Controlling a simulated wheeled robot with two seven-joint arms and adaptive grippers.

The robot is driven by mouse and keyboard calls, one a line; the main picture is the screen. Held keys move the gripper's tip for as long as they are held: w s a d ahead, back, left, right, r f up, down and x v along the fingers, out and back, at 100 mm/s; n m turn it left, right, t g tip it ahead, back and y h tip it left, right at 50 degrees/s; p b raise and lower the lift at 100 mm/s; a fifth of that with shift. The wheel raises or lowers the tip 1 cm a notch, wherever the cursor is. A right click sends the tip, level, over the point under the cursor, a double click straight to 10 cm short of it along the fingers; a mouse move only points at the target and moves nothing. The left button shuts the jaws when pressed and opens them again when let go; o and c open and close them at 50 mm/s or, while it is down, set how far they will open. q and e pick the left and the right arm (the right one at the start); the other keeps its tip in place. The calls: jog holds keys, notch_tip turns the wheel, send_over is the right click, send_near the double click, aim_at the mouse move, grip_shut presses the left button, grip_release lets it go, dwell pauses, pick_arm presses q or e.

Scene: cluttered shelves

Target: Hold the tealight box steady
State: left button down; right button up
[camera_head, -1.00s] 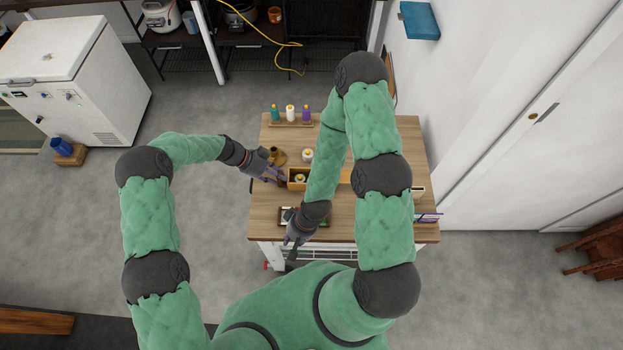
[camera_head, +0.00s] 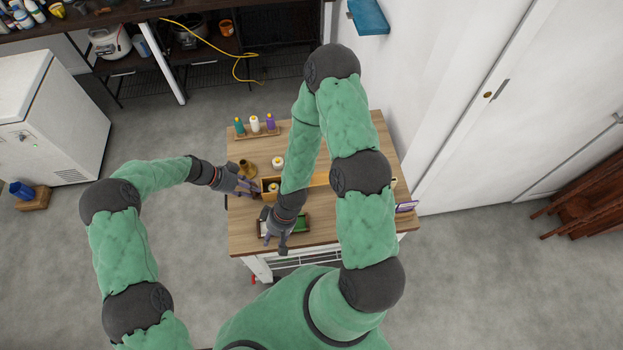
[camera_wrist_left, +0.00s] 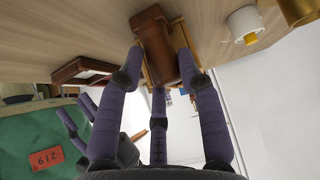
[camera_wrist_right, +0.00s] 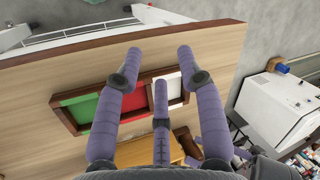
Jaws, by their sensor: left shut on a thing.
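In the left wrist view, the fingers (camera_wrist_left: 161,62) sit on both sides of the brown box (camera_wrist_left: 154,38). My right gripper (camera_head: 275,242) is near the table's front edge, beside a dark-framed tray (camera_head: 307,222). In the right wrist view, its fingers (camera_wrist_right: 159,58) are spread, with nothing between them, above the tray's green, red and white panels (camera_wrist_right: 135,98).
Several bottles (camera_head: 254,124) stand on a wooden holder at the back left. A purple-edged item (camera_head: 405,206) lies at the table's right edge. My right arm hides the table's middle.

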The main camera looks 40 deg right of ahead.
jog(key=w+d+r+n+h, duration=0.1)
jog(key=w+d+r+n, duration=0.2)
jog(key=d, duration=0.3)
jog(key=w+d+r+n+h, duration=0.1)
jog(key=w+d+r+n, duration=0.2)
jog(key=d, duration=0.4)
jog(key=w+d+r+n+h, duration=0.2)
jog(key=w+d+r+n, duration=0.1)
jog(key=d, duration=0.4)
jog(key=shift+w+d+r, duration=0.1)
jog(key=shift+w+r, duration=0.15)
jog(key=shift+r, duration=0.35)
jog(key=shift+w+r, duration=0.25)
jog(key=shift+r, duration=0.3)
jog(key=shift+f, duration=3.45)
grip_shut()
